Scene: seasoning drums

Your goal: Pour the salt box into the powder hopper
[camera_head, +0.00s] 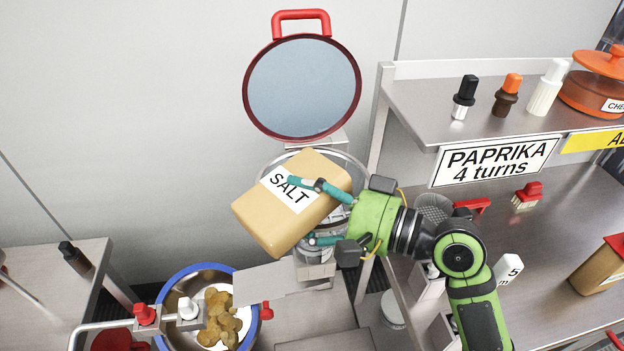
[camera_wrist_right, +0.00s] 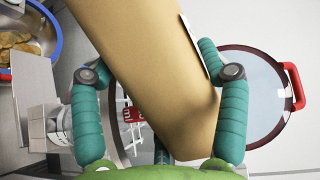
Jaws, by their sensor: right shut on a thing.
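The tan salt box (camera_head: 318,170), with a white SALT label, is tilted in the air in front of and over the powder hopper (camera_head: 352,172). My right gripper (camera_head: 304,212) is shut on it, with teal fingers on either side. In the right wrist view the box (camera_wrist_right: 150,50) lies between the fingers (camera_wrist_right: 160,75). The hopper is a clear round vessel, and its round lid (camera_head: 303,88) with a red handle stands open behind it. The box hides much of the hopper mouth. Whether salt is flowing out cannot be seen. My left gripper is not in view.
A blue-rimmed bowl (camera_head: 172,285) with brown chips stands below left, near a pipe with red and white valve knobs (camera_head: 146,314). At right, a shelf (camera_head: 425,100) holds shakers and an orange pot, with a paprika sign (camera_head: 496,159). Another tan box (camera_head: 600,268) stands far right.

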